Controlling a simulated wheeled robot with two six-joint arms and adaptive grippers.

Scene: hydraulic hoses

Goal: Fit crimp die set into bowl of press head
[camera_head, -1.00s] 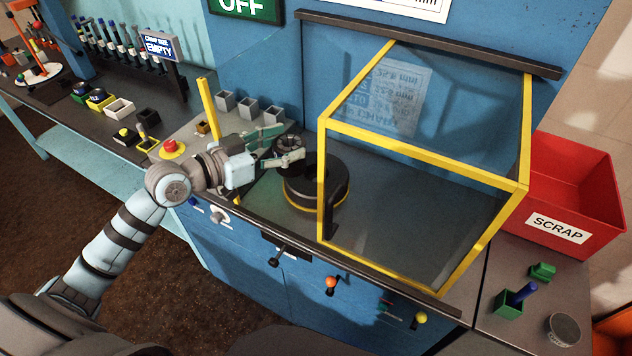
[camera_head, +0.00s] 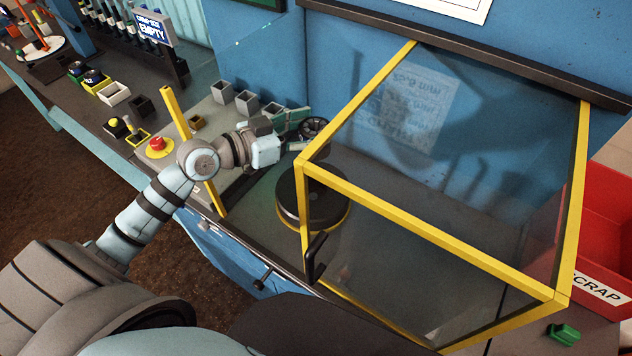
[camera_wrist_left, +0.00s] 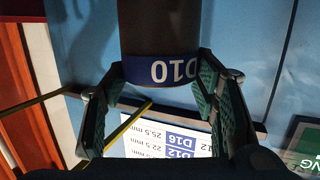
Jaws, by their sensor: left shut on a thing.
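The crimp die set (camera_head: 313,128) shows as a dark ring with segments in the head view, at my left gripper's (camera_head: 300,130) fingertips. In the wrist view it is a dark cylinder with a blue band marked D10 (camera_wrist_left: 165,70), between the green finger pads. My left gripper is shut on it and holds it in the air. The press head (camera_head: 292,195) is a black round body on the bench, with a yellow ring near its base. It stands below the die set, apart from it. Its bowl opening is hard to make out. My right gripper is out of view.
A yellow-framed clear guard (camera_head: 440,190) stands right of and partly over the press head. A yellow post (camera_head: 190,140), a red stop button (camera_head: 157,146) and grey bins (camera_head: 246,101) lie left. A red scrap bin (camera_head: 608,230) is far right.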

